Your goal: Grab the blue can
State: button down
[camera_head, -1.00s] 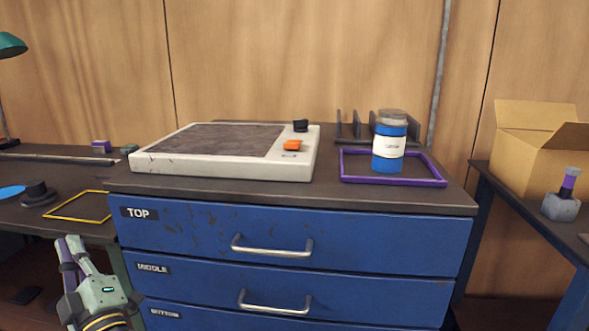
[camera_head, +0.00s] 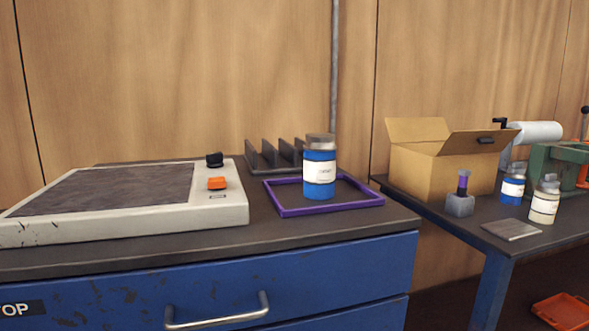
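A blue can (camera_head: 319,192) with a white label and a grey-brown lid stands upright inside a purple square frame (camera_head: 296,211) on top of the blue drawer cabinet (camera_head: 345,267). Another blue container (camera_head: 512,190) with a white label and a pale cap stands on the table to the right, beside a cream bottle. My gripper is outside the view.
A flat white device (camera_head: 225,210) with an orange button fills the cabinet top's left. A dark slotted rack (camera_head: 272,156) stands behind the can. The right table holds an open cardboard box (camera_head: 420,174), a purple-handled tool (camera_head: 460,201), a cream bottle (camera_head: 544,203) and a metal plate (camera_head: 511,230).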

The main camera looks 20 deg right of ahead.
aim_at(319, 156)
jog(key=l+z, duration=0.3)
jog(key=i+l+z, duration=0.1)
jog(key=l+z, duration=0.15)
jog(key=l, duration=0.15)
jog(key=i+l+z, duration=0.1)
jog(key=l+z, duration=0.2)
